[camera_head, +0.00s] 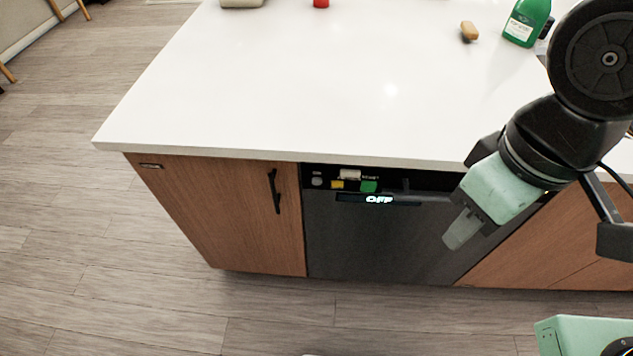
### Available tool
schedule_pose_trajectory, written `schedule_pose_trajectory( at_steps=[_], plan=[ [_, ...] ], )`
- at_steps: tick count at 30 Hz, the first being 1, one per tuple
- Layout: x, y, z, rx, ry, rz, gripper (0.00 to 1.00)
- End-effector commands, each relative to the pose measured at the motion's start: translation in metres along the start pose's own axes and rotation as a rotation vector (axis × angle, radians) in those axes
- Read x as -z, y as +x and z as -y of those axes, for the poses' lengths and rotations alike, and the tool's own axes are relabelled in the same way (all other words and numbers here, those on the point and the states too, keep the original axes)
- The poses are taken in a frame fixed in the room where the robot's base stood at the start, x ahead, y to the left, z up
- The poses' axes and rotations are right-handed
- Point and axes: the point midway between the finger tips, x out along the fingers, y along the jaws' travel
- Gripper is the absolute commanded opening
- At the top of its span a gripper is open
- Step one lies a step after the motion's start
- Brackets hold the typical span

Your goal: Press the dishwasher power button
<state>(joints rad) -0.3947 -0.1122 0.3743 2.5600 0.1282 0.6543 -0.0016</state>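The dark grey dishwasher (375,243) is built into the island under the white countertop. Its top strip carries a grey round button (317,181), a yellow button (337,184), a white piece (350,174) and a green button (369,186). Which one is the power button is not readable. The display (379,199) below them shows "OFF". My gripper (462,230) is in front of the dishwasher's right part, to the right of and below the buttons, apart from them. Its pale fingers point down and left and look close together; whether they are fully shut is unclear.
The white countertop (260,80) overhangs the front. A wooden cabinet door (230,210) with a black handle (274,190) is left of the dishwasher. A green bottle (525,22), brown item (469,31) and red item (321,3) stand on top. The floor at left is clear.

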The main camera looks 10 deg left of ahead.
Motion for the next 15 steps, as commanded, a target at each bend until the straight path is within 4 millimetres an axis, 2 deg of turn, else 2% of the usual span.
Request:
schedule_pose_trajectory(
  at_steps=[1, 4, 15],
  plan=[
    [0.0000, 0.0000, 0.0000, 0.000, 0.000, 0.000, 0.28],
    [0.0000, 0.0000, 0.0000, 0.000, 0.000, 0.000, 0.00],
    [0.0000, 0.0000, 0.0000, 0.000, 0.000, 0.000, 0.00]
  ],
)
